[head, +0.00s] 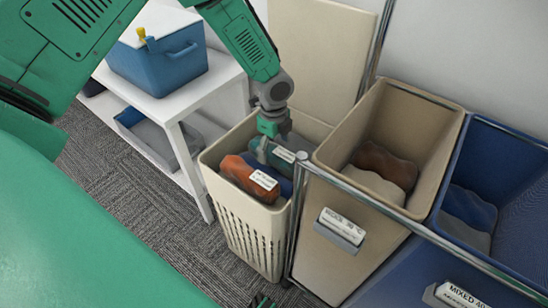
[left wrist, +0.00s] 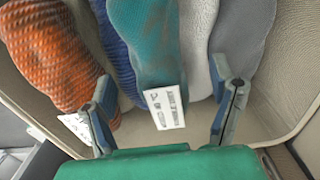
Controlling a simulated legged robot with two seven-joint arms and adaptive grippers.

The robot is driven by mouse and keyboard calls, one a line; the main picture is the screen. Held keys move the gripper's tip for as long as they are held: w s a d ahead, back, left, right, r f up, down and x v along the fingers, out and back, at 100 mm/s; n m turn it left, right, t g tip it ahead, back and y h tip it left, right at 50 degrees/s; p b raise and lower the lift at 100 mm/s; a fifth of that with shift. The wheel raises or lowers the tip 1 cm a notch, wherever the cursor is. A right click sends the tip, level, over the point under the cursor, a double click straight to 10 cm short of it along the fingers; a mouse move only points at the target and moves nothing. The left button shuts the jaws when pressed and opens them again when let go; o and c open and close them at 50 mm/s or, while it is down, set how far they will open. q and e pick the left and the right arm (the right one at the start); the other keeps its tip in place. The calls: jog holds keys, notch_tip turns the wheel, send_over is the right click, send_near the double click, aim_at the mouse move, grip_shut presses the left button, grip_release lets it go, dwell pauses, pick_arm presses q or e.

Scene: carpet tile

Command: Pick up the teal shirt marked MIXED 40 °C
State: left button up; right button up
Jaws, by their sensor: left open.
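The teal shirt (left wrist: 158,45) hangs in the middle of the left wrist view, with a white label (left wrist: 165,107) at its lower end. The label print is too small to read. In the head view the teal shirt (head: 262,152) lies in the cream slatted basket (head: 250,222), partly hidden by my left gripper (head: 271,138). My left gripper (left wrist: 165,85) is open, one finger on each side of the teal shirt, and holds nothing. A small dark green tip (head: 262,301) at the bottom edge may be my right gripper; its jaws cannot be made out.
An orange garment (left wrist: 48,55) and a blue one (left wrist: 117,45) lie left of the shirt, a white one (left wrist: 197,35) and a grey one right. A beige bin (head: 420,100), a blue bin (head: 512,160) and a metal rail (head: 375,198) stand right. A white shelf (head: 190,98) stands left.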

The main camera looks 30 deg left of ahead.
aim_at(274, 147)
pick_arm(q)
notch_tip(274, 147, down, 3)
jog(key=shift+f+b, duration=0.15)
jog(key=shift+b, duration=0.25)
jog(key=shift+a, duration=0.1)
jog(key=shift+c, duration=0.4)
jog(key=c, duration=1.3)
